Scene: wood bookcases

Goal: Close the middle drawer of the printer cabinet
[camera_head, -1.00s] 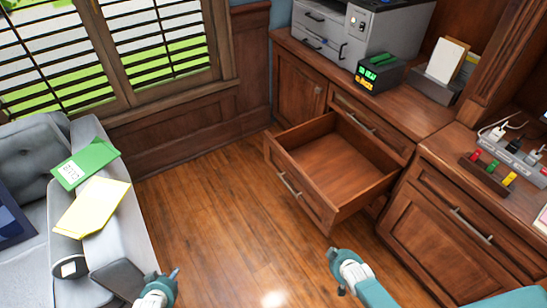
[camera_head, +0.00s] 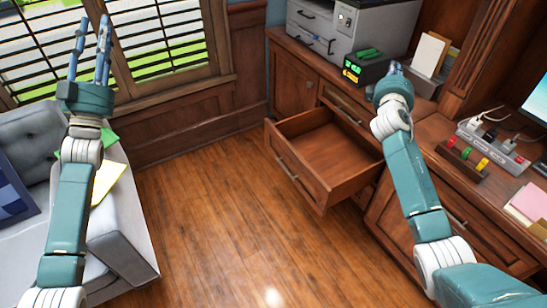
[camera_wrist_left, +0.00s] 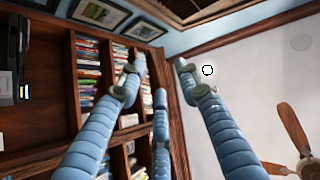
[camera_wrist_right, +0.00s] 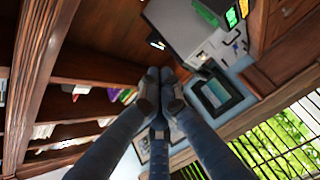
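The open drawer (camera_head: 292,180) is pulled well out of the wooden printer cabinet (camera_head: 290,82), below the printer (camera_head: 345,30). Its inside looks empty and its front carries a metal handle (camera_head: 287,166). My left gripper (camera_head: 92,30) is raised in front of the window at the left, far from the drawer, open and empty; its spread fingers show in the left wrist view (camera_wrist_left: 162,65). My right gripper (camera_head: 394,68) is raised over the cabinet's right side. Its fingertips meet in the right wrist view (camera_wrist_right: 160,75), with nothing held. My right forearm hides part of the cabinet front.
A grey sofa (camera_head: 120,265) with papers and a cushion stands at the left. The wood floor (camera_head: 215,220) before the drawer is clear. A black box with green display (camera_head: 366,70), a paper holder (camera_head: 430,55) and a power strip (camera_head: 492,145) stand on the counter.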

